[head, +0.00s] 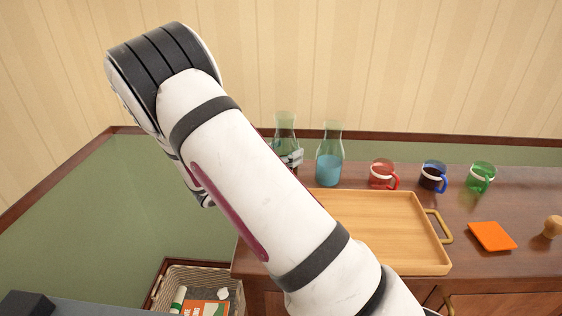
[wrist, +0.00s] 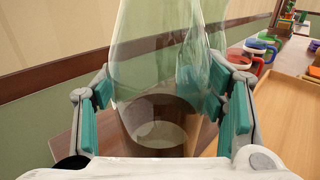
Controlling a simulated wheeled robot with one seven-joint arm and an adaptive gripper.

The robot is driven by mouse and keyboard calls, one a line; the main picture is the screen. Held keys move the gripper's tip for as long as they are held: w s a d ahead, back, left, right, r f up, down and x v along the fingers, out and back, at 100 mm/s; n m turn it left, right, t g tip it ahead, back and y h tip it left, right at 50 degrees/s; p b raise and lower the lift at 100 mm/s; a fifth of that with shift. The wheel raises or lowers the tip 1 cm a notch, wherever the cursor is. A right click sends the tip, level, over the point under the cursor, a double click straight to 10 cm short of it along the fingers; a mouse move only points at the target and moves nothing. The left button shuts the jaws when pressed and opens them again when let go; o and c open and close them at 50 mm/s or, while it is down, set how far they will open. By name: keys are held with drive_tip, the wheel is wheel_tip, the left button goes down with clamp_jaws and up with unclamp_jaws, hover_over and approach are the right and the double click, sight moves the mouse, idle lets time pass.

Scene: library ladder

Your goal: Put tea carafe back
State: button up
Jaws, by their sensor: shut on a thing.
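The tea carafe (wrist: 160,55) is clear greenish glass with a brown, see-through lower part. It fills the middle of the wrist view, upright between the teal pads of my gripper (wrist: 162,98), which is shut on it. In the head view the carafe (head: 286,128) shows at the back left of the cabinet top, with my gripper (head: 290,157) around its body. My arm hides its lower part, so I cannot tell whether its base touches the wood. A second carafe (head: 329,168) with blue liquid stands just right of it.
A wooden tray (head: 432,262) with a brass handle lies in front. Red (head: 381,173), blue (head: 432,176) and green (head: 481,176) mugs stand along the back. An orange square (head: 491,236) and a wooden knob-like thing (head: 553,227) lie right. A basket (head: 207,273) is below left.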

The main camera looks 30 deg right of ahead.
drive_tip(key=shift+w+d, duration=0.2)
drive_tip(key=shift+w, duration=0.7)
drive_tip(key=shift+f+b, duration=0.3)
drive_tip(key=shift+f, duration=1.45)
drive_tip(key=o, duration=1.9)
drive_tip(key=shift+f, duration=0.2)
drive_tip(key=shift+o, duration=0.2)
